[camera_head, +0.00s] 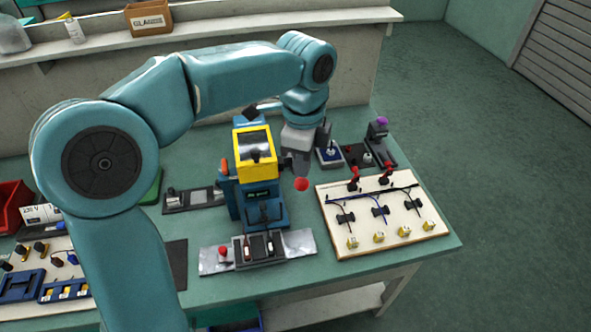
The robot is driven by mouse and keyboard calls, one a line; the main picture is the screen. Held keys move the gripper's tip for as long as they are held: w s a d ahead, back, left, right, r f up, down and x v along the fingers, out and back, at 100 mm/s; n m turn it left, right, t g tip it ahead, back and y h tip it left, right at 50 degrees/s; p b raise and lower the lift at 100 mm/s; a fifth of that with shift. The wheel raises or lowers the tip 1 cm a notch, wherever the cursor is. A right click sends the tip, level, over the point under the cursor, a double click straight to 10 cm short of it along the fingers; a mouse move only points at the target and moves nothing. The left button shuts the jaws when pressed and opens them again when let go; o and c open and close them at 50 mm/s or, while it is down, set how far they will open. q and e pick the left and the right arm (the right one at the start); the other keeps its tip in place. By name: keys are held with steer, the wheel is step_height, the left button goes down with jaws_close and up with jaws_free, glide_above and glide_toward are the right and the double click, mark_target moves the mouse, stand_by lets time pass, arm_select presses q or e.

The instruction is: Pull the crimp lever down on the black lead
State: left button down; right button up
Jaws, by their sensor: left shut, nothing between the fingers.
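The blue crimp press (262,204) with a yellow head (255,153) stands upright in the middle of the bench. A red ball knob (301,184), which looks like the end of the crimp lever, shows to the right of the press. My left gripper (299,165) is shut and empty, pointing down just above and beside this knob; I cannot tell if they touch. The lever's arm is mostly hidden behind the gripper. I cannot make out the black lead in the press for certain. My right gripper is not in view.
A wooden board (385,215) with wires, red clips and yellow parts lies to the right. A metal plate with a dark fixture (258,249) lies in front of the press. Small devices (375,140) stand behind the board. A red bin (14,205) is far left.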

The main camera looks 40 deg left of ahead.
mark_target(304, 189)
arm_select(q)
steer(key=shift+f+b, duration=0.75)
steer(key=shift+f, duration=0.25)
steer(key=shift+s+d+f+b, duration=0.15)
steer(key=shift+d+f+b, duration=0.05)
steer(key=shift+f+b, duration=0.25)
steer(key=shift+s+d+f+b, duration=0.15)
steer(key=shift+f+b, duration=0.15)
steer(key=shift+f, duration=0.15)
steer(key=shift+s+d+f+b, duration=0.1)
steer(key=shift+d+f+b, duration=0.05)
steer(key=shift+f+b, duration=0.25)
steer(key=shift+s+d+f+b, duration=0.1)
steer(key=shift+f+b, duration=0.2)
steer(key=shift+f, duration=0.3)
